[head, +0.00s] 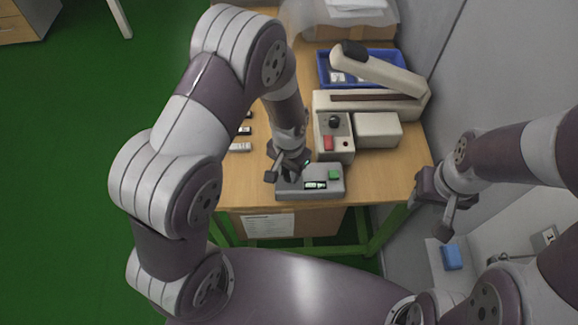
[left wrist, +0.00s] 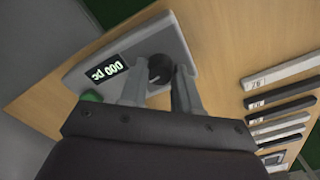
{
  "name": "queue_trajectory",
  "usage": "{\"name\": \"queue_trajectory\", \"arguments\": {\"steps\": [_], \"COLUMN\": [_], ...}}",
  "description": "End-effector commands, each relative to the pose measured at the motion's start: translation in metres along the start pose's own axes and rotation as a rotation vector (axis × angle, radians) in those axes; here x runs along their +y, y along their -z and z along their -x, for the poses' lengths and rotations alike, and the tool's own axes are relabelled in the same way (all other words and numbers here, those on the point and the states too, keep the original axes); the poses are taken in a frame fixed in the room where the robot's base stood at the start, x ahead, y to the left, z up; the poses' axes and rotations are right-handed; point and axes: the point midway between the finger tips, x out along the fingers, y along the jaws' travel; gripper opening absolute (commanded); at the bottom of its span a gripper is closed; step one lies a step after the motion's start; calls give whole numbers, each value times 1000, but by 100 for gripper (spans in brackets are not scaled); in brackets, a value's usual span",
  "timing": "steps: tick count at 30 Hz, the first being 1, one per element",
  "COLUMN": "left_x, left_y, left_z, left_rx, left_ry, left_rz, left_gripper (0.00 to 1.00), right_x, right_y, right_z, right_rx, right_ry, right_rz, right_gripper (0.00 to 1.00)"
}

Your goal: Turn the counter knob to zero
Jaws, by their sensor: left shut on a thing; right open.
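The counter (head: 325,170) is a grey box at the front edge of the wooden table, with a green button (head: 334,175) and a lit display (head: 315,185). In the left wrist view the display (left wrist: 108,74) appears upside down, and its digits look like zeros. The black knob (left wrist: 160,68) stands beside the display. My left gripper (head: 288,173) is over the counter, its fingers shut on the knob from both sides. The gripper mostly hides the knob in the head view. My right gripper (head: 432,207) is open and empty, right of the table.
A beige device (head: 346,152) with a red button and a long raised arm stands behind the counter. A blue tray (head: 398,55) lies behind it. Several small dark and light bars (left wrist: 285,103) lie on the table left of the counter. A wall borders the right.

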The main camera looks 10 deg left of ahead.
Motion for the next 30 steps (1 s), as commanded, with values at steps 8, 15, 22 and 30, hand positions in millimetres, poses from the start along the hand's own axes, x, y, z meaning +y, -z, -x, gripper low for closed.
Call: {"name": "queue_trajectory", "arguments": {"steps": [8,15,22,30], "left_x": [0,0,0,0], "left_y": [0,1,1,1], "left_z": [1,1,1,0], "left_rx": [1,2,2,2], "left_ry": [0,0,1,0], "left_rz": [-104,-134,-137,-136], "left_gripper": [1,1,1,57], "right_x": [0,0,0,0], "right_y": [0,1,1,1], "right_z": [5,5,5,5], "right_rx": [0,0,0,0], "right_ry": [0,0,0,0], "right_rz": [0,0,0,0], "right_gripper": [43,43,43,43]}}
